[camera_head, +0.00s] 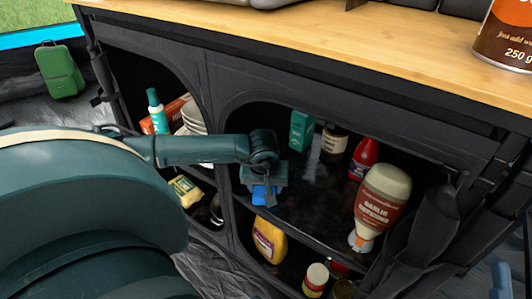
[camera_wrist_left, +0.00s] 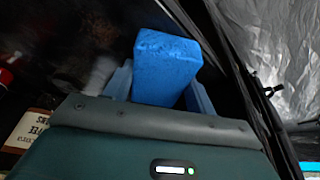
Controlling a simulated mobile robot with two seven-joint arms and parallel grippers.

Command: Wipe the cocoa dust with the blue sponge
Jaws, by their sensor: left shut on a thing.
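My left gripper (camera_head: 264,188) reaches into the right opening of the black fabric cabinet and is shut on the blue sponge (camera_head: 266,196). In the left wrist view the sponge (camera_wrist_left: 167,66) stands out between the two blue fingers. The sponge is over the left part of the dark upper shelf (camera_head: 315,195); I cannot tell whether it touches the shelf. I cannot clearly make out cocoa dust on the dark, mottled shelf.
A teal box (camera_head: 301,130), a brown-labelled jar (camera_head: 334,139), a red bottle (camera_head: 363,158) and a garlic sauce bottle (camera_head: 381,200) line the shelf's back and right. The wooden counter (camera_head: 300,30) overhangs; the shelf's middle is clear.

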